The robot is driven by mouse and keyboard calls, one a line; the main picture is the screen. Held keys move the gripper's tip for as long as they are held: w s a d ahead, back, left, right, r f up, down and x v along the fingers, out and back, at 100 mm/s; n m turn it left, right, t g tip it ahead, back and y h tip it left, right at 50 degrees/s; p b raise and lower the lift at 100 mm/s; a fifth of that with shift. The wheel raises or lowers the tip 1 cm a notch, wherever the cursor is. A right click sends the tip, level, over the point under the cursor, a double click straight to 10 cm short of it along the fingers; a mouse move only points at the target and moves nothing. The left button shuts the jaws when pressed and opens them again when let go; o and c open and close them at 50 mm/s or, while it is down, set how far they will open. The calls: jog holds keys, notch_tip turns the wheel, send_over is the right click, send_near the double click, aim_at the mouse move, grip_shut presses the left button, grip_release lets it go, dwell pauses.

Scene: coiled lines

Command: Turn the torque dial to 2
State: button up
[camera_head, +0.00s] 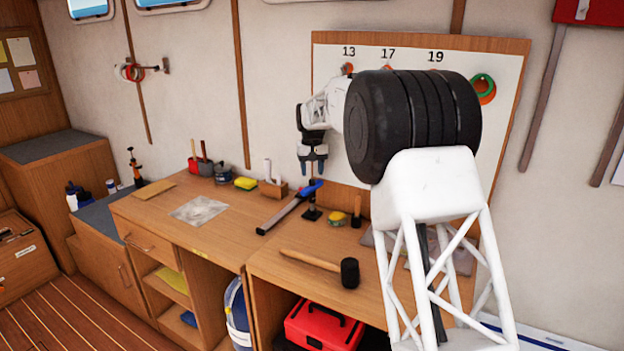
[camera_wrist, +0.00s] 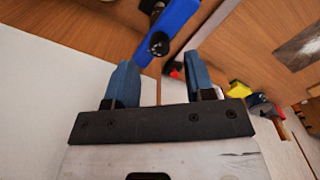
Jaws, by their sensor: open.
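A long tool with a grey bar and a blue end (camera_head: 308,189) stands out over the bench, its blue end beside a small black stand. In the wrist view the blue part (camera_wrist: 178,22) reaches toward the space between my fingers, with a round black knob (camera_wrist: 158,43) on its end. The knob looks like the torque dial, but no numbers on it can be read. My gripper (camera_head: 313,166) is open and empty, above the blue end. In the wrist view my gripper's two blue fingers (camera_wrist: 158,78) are spread, with the knob just beyond their tips, roughly between them.
The wooden bench (camera_head: 225,232) holds a mallet (camera_head: 325,268), a yellow sponge (camera_head: 245,183), a yellow-green item (camera_head: 337,218) and a small wooden block (camera_head: 272,188). A white board (camera_head: 335,55) marked 13, 17 and 19 stands behind.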

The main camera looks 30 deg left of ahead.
aim_at(312, 180)
jog(key=shift+f, duration=1.75)
grip_shut()
jog(key=shift+r+m, duration=0.1)
jog(key=shift+m, duration=2.9)
grip_release()
